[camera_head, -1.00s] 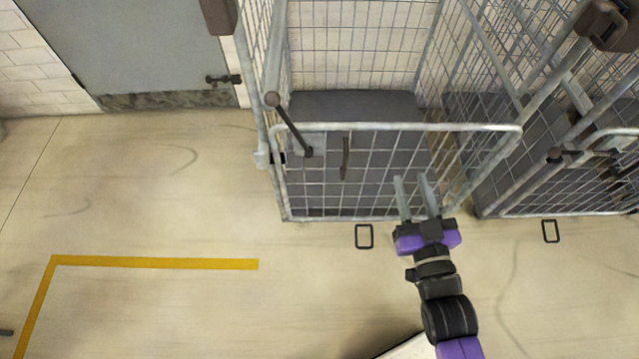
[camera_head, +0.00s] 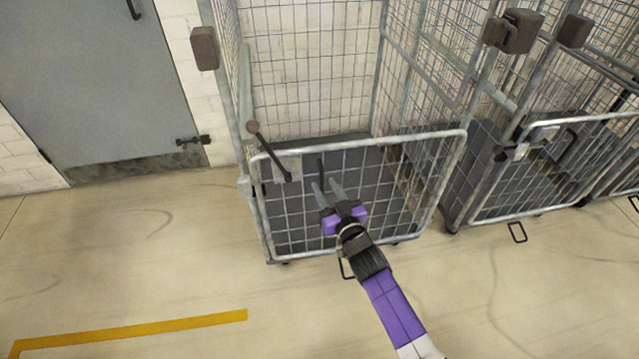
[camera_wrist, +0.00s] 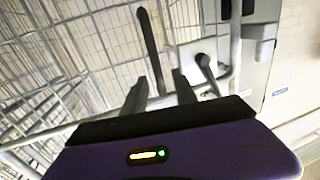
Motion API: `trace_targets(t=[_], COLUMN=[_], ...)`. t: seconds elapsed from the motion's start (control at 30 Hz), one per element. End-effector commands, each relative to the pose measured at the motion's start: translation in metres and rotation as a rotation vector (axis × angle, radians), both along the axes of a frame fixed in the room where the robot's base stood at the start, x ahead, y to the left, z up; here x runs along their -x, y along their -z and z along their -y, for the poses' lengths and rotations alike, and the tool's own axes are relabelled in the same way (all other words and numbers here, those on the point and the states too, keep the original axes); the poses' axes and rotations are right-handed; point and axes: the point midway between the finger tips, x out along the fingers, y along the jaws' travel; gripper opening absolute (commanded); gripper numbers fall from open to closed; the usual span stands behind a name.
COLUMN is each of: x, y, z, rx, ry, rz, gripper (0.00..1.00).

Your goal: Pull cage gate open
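The cage gate (camera_head: 365,143) is a low wire-mesh panel in a grey tube frame across the front of the roll cage. It looks closed. A dark upright handle (camera_head: 320,168) is on its left half, and it also shows in the wrist view (camera_wrist: 150,50). A dark latch lever (camera_head: 270,152) slants at the gate's upper left corner. My gripper (camera_head: 326,186) is in front of the gate, just below the handle, with its fingers apart and empty. In the wrist view the handle appears beyond the gap between the fingertips (camera_wrist: 159,88). I cannot tell whether they touch it.
A second cage (camera_head: 540,165) stands close on the right. A grey door (camera_head: 95,75) is in the wall at left. A yellow floor line (camera_head: 130,332) runs at lower left. The floor left of the cage is clear.

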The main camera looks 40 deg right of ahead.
Motion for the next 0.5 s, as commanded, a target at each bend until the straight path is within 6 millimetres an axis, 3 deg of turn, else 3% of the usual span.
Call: trace_targets(t=[0.2, 0.5], x=[-0.025, -0.031], y=[0.001, 0.0], z=[0.011, 0.013], rx=[0.002, 0.001], ry=[0.0, 0.0], rz=[0.001, 0.0], gripper=[0.34, 0.34])
